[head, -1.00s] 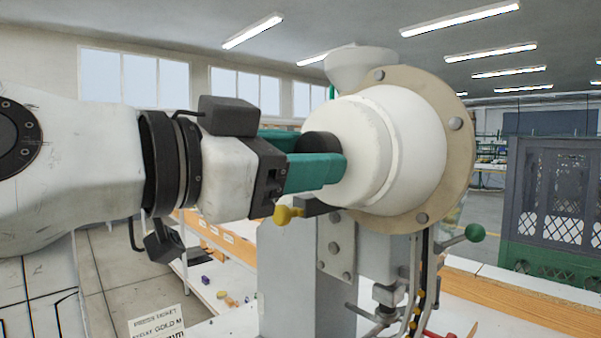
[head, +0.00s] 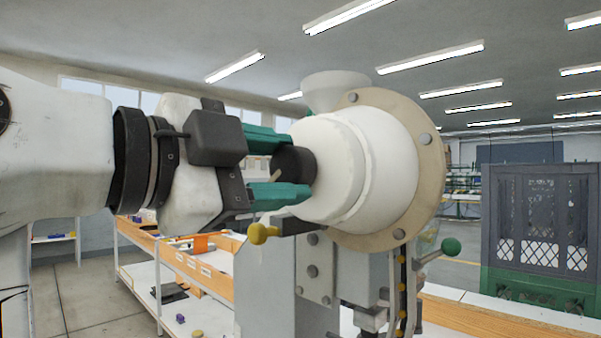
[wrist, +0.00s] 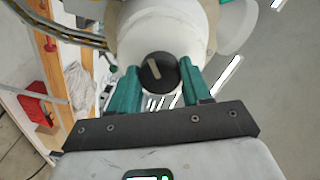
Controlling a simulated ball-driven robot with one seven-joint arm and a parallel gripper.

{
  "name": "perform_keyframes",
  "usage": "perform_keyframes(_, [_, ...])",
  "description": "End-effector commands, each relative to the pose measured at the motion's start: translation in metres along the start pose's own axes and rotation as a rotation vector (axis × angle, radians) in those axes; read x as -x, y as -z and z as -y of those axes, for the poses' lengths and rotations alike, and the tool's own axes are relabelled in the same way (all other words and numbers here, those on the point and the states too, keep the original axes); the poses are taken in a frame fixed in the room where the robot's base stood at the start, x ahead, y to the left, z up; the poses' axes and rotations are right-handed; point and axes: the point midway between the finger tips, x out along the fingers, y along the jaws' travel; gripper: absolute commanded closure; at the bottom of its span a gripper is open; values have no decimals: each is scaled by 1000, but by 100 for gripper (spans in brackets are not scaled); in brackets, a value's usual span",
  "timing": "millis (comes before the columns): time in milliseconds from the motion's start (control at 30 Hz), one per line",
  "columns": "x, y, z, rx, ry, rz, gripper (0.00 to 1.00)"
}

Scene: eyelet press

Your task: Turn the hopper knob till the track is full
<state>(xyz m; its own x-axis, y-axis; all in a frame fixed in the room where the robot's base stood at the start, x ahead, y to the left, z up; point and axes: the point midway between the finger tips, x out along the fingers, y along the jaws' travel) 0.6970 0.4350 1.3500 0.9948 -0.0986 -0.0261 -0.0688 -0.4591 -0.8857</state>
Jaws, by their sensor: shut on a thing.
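The hopper (head: 400,170) is a white drum with a tan bolted flange. Its black knob (head: 290,164) sticks out of the drum's front face and has a pale pointer line. My gripper (head: 285,168) has its teal fingers on either side of the knob and is shut on it. In the wrist view the knob (wrist: 158,73) sits between the two fingertips, its pointer near upright and slightly tilted. The track (head: 402,290) is a dark strip running down below the drum, with several yellow eyelets in it, spaced apart. Its lower end is out of the head view.
A yellow ball-ended lever (head: 262,233) is just below my gripper. A green-knobbed handle (head: 450,246) stands right of the track. A dark crate on a green one (head: 540,283) is at the right. Shelving with orange edges (head: 190,265) is behind.

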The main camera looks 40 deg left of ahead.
Motion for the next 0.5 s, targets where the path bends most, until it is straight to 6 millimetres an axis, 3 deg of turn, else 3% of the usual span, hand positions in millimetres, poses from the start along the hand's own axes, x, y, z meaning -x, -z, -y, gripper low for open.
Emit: perform_keyframes(500, [-1, -3, -3, -25, -9, 5, 82])
